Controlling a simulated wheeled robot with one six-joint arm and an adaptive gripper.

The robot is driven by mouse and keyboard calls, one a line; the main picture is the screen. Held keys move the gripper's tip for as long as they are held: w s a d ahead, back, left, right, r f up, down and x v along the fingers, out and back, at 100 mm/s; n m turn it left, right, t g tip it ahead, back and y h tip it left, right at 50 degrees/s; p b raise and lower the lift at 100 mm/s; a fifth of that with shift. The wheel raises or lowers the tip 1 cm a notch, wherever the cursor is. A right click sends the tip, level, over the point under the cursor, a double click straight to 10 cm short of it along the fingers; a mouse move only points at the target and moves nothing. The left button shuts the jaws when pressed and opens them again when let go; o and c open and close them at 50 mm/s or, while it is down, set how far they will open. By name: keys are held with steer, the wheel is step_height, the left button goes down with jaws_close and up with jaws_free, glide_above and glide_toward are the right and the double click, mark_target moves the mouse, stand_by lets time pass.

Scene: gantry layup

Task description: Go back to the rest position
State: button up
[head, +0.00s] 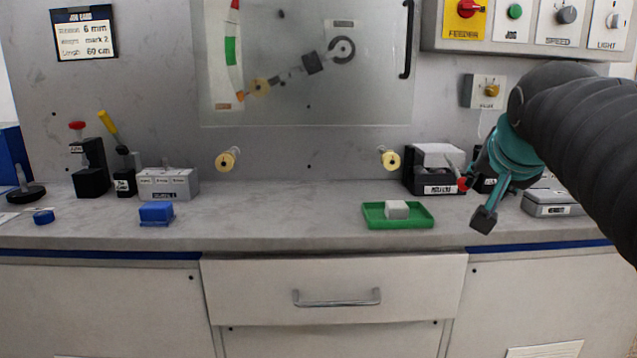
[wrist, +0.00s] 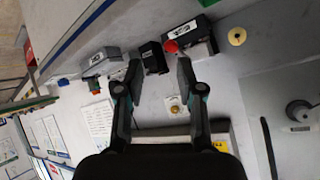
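My gripper (wrist: 159,78) is open, with its two dark fingers spread apart and nothing between the tips in the wrist view. In the head view my gripper (head: 484,200) hangs at the right, above the right part of the grey bench, with one dark fingertip pointing down. It appears clear of the bench top, though the exact height is hard to tell. My arm comes in from the right edge and hides part of the bench and wall there.
A green tray (head: 398,222) with a pale block (head: 396,209) lies left of my gripper. A black holder with a red knob (wrist: 171,46) and a grey scale-like box (head: 553,203) are close by. A control panel (head: 528,25) hangs above.

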steer(key=s+a+f+n+g+y, duration=0.1)
steer(key=s+a+f+n, duration=0.1)
steer(key=s+f, duration=0.3)
steer(key=s+a+f+n+g+y, duration=0.1)
steer(key=s+a+f, duration=0.4)
steer(key=f, duration=0.8)
steer(key=s+a+f+n+g+y, duration=0.1)
steer(key=s+a+f+n+g, duration=0.1)
steer(key=s+f, duration=0.5)
steer(key=shift+s+a+f+n+g, duration=0.35)
steer(key=shift+a+f+n, duration=0.3)
steer(key=shift+f+n, duration=0.4)
steer(key=shift+w+r, duration=0.1)
